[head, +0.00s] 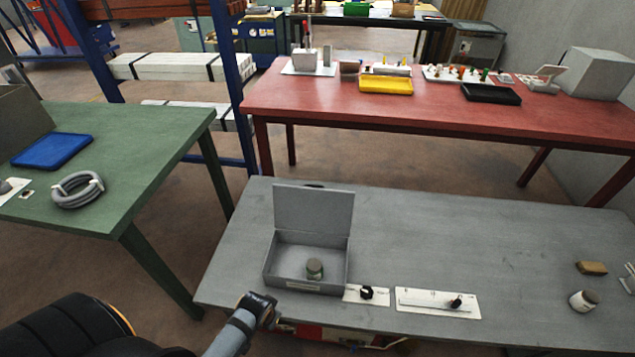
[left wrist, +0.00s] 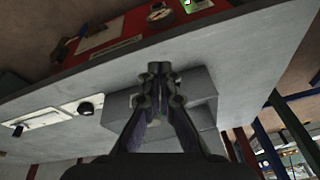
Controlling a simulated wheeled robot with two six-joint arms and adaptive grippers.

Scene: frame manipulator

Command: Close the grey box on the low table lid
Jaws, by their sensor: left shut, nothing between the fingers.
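The grey box (head: 283,279) stands on the low grey table (head: 430,235), near its left front part. Its lid (head: 313,208) is open and stands upright at the back. In the left wrist view, the box (left wrist: 202,84) lies behind my left gripper (left wrist: 160,70), whose fingers are together and empty. The fingers overlap the box in that picture, and I cannot tell whether they touch it. In the head view my left arm reaches up near the table's front edge. My right gripper is not in view.
A panel with a black knob (head: 366,293) and a slider panel (head: 437,302) lie right of the box. A white jar (head: 583,301) and a tan block (head: 591,267) are at the right. The table's middle is clear. A green table (head: 130,150) stands left.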

